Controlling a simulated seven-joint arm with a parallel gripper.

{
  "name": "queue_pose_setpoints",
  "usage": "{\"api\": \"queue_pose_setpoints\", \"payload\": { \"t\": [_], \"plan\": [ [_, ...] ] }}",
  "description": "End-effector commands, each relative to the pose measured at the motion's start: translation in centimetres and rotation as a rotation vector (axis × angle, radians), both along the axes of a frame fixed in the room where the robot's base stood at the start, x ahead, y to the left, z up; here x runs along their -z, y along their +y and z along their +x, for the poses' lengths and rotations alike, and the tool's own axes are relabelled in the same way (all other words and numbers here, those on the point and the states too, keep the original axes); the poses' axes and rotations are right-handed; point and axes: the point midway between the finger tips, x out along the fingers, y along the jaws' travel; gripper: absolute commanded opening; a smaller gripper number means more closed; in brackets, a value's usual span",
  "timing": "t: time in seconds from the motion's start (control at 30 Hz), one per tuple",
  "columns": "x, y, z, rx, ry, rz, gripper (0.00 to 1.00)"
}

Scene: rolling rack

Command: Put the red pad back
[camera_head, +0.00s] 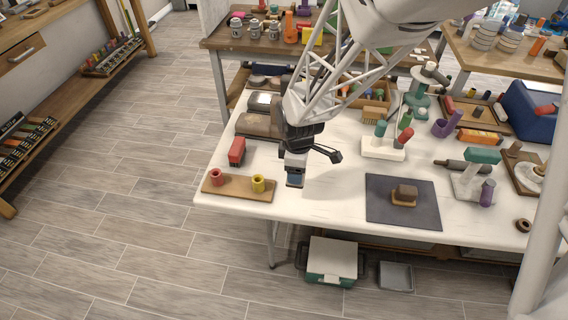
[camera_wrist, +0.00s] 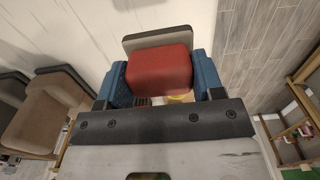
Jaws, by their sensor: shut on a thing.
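In the wrist view the red pad (camera_wrist: 158,70), a rounded red block with a grey plate at its far side, sits between the two blue fingers of my gripper (camera_wrist: 162,85), which is shut on it. In the head view my gripper (camera_head: 295,178) points down over the white table, near its front left part. The pad in its grip cannot be made out there. A red block (camera_head: 237,151) shows on the table left of my gripper. I cannot tell how it relates to the held pad.
A wooden board (camera_head: 238,188) with a red cup (camera_head: 216,176) and a yellow cup (camera_head: 258,183) lies at the front left corner. Brown pads (camera_head: 258,126) lie behind my gripper. A dark mat (camera_head: 385,214) with a brown block is at the right. Between mat and gripper the table is clear.

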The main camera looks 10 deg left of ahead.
Motion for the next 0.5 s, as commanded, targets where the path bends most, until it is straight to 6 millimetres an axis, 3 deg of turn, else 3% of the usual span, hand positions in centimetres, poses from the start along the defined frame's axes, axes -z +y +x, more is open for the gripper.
{"api": "queue_pose_setpoints", "payload": {
  "t": [0.2,0.5],
  "plan": [
    [1.4,-1.4,-3.2,-0.003,-0.001,0.0,0.39],
    [1.7,-1.7,-3.7,-0.003,-0.001,0.0,0.39]
  ]
}}
